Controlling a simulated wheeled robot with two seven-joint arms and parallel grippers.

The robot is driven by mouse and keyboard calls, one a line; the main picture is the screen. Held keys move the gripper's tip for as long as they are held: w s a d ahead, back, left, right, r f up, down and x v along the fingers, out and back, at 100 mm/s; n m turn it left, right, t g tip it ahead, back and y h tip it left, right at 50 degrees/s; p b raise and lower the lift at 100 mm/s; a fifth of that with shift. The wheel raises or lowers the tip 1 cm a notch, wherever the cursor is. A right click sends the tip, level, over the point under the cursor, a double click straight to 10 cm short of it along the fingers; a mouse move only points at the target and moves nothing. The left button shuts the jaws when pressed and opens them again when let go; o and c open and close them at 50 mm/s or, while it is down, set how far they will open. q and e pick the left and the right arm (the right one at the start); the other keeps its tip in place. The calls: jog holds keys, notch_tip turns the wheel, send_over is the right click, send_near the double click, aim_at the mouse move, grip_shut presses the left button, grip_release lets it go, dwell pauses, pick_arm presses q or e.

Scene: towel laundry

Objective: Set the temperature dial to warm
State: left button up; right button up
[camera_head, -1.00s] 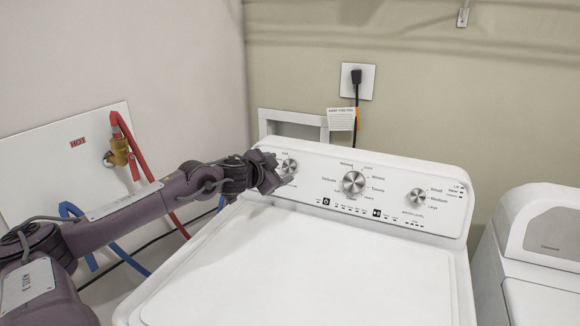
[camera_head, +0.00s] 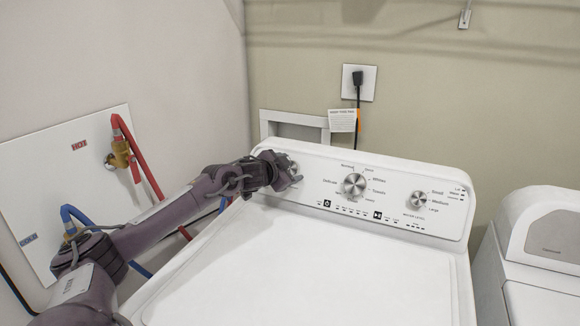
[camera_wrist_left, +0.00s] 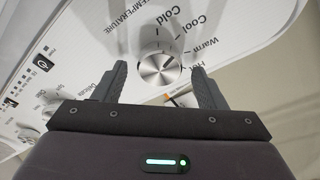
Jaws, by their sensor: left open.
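The temperature dial (camera_wrist_left: 158,70) is a round silver knob on the white washer panel, with Cold, Cool, Warm and Hot printed around it. In the left wrist view it lies between the two dark fingers of my left gripper (camera_wrist_left: 159,68), which are open with a gap on each side of it. I cannot clearly tell which label the dial points to. In the head view my left gripper (camera_head: 292,179) is at the panel's left end and hides part of the dial. My right gripper is not in view.
The washer panel also has a middle dial (camera_head: 354,184) and a right dial (camera_head: 418,200). The white washer lid (camera_head: 320,265) below is clear. Red hose (camera_head: 140,160) and blue hose (camera_head: 80,215) run at the left wall. Another white appliance (camera_head: 550,240) stands at the right.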

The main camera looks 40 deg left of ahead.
pick_arm(q)
jog(key=shift+w+f, duration=0.1)
jog(key=shift+w, duration=0.25)
jog(key=c, duration=1)
jog(key=shift+m, duration=0.4)
jog(key=m, duration=0.4)
jog(key=shift+g+h+p, duration=0.3)
jog(key=shift+h+p, duration=0.1)
jog(key=shift+d+f+m, duration=0.1)
jog(key=shift+f+m, duration=0.05)
jog(key=shift+m, duration=1.65)
